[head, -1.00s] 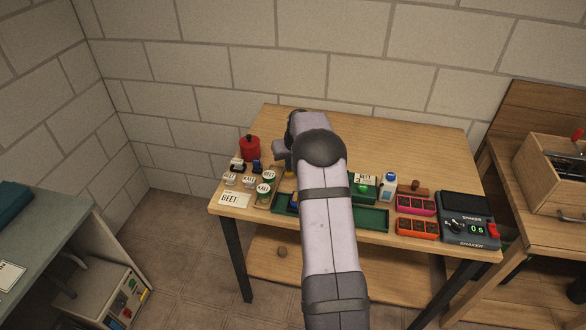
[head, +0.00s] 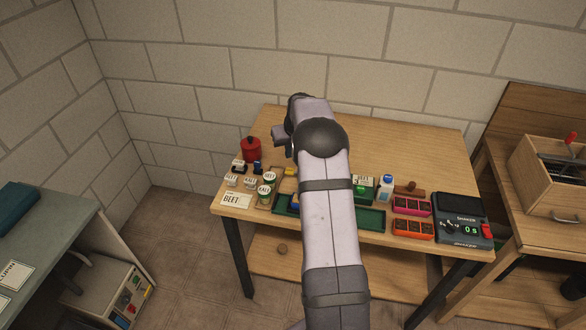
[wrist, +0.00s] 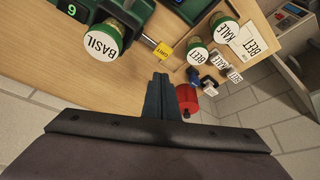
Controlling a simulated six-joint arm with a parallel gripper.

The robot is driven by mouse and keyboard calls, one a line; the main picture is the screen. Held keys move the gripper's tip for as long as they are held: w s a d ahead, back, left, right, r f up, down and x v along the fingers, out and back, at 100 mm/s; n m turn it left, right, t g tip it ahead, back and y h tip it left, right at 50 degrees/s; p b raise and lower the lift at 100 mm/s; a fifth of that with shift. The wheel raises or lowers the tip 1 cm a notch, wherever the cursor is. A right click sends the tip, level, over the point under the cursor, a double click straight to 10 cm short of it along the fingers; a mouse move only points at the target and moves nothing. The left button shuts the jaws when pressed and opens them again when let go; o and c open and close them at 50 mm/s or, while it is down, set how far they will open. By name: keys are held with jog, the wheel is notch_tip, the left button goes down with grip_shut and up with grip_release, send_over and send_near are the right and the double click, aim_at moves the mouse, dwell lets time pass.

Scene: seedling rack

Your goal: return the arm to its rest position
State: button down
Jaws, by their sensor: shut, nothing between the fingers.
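My arm reaches up over the middle of the wooden table (head: 400,140) in the head view, bent at a dark round joint. My gripper's fingers are mostly hidden behind the arm there. In the wrist view my gripper (wrist: 160,78) is shut, its dark fingers together with nothing held. The fingers appear clear of the tabletop.
White-lidded jars, including BASIL (wrist: 103,46), and a BEET card (head: 236,200) lie on the table. A wooden box (head: 545,180) stands right. The table's back is clear.

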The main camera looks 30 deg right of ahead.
dwell(0.4)
jog(key=s+a+r+n+g+y, duration=0.1)
jog(key=s+a+r, duration=0.1)
jog(key=s+a, duration=0.55)
jog(key=s+a+r+g, duration=0.1)
jog(key=s+a+r, duration=0.3)
jog(key=a, duration=0.6)
jog(key=s+a+f+n+g, duration=0.1)
jog(key=s+a, duration=0.4)
jog(key=s, duration=0.7)
jog(key=s+a+f+n+g, duration=0.15)
jog(key=s+a, duration=0.35)
jog(key=s, duration=0.7)
notch_tip(320, 180, down, 46)
jog(key=b, duration=4.6)
jog(key=shift+w+a, duration=0.15)
jog(key=shift+a, duration=0.05)
jog(key=shift+m, duration=0.25)
